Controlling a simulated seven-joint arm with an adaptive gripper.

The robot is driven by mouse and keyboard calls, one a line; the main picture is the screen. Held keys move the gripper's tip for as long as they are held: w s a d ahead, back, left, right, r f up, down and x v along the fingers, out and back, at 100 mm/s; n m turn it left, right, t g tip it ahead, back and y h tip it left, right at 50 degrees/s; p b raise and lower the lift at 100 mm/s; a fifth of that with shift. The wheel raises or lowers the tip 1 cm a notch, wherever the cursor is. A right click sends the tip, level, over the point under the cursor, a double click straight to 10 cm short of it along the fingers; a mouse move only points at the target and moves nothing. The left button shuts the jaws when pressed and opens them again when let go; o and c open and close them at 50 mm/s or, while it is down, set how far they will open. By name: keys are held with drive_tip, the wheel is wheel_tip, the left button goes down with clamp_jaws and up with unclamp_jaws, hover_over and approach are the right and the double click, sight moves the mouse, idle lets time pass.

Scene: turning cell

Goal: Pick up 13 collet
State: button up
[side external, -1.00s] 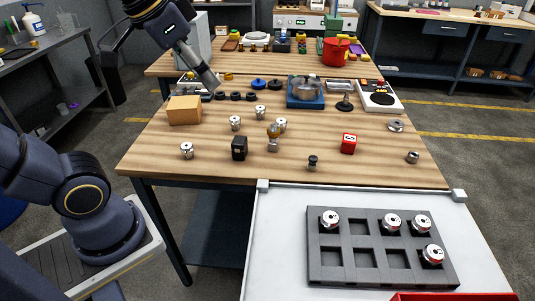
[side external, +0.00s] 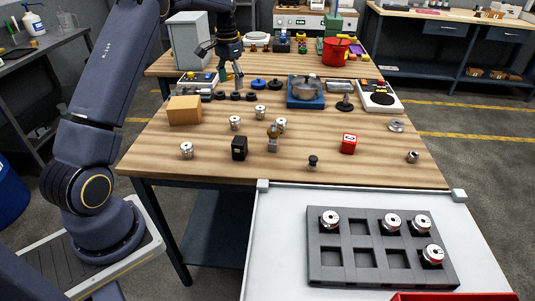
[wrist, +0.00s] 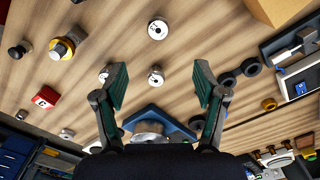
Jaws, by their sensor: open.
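Several silver collets stand on the wooden bench: one at the front left (side external: 187,150), one further back (side external: 235,123), one near the middle (side external: 260,112) and one behind the brass-topped part (side external: 281,124). Three show in the wrist view: one at the top (wrist: 158,28), one between my fingers in the picture (wrist: 156,77) and one partly beside the left finger (wrist: 103,73). Their size marks are too small to read. My gripper (side external: 221,68) is open and empty above the back left of the bench, apart from the collets. More collets sit in the grey tray, one at its left (side external: 330,219).
A cardboard box (side external: 184,110) stands at the bench's left. A black block (side external: 239,148), a brass-topped part (side external: 273,138) and a red block (side external: 349,143) stand nearby. A blue fixture (side external: 305,92) lies behind. The grey tray (side external: 375,278) has several empty pockets.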

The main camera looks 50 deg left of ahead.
sight(235, 118)
wheel_tip(235, 118, down, 16)
drive_tip(key=shift+d+r, duration=0.15)
idle(0.3)
drive_tip(key=shift+c, duration=0.3)
drive_tip(key=shift+w+r, duration=0.1)
clamp_jaws()
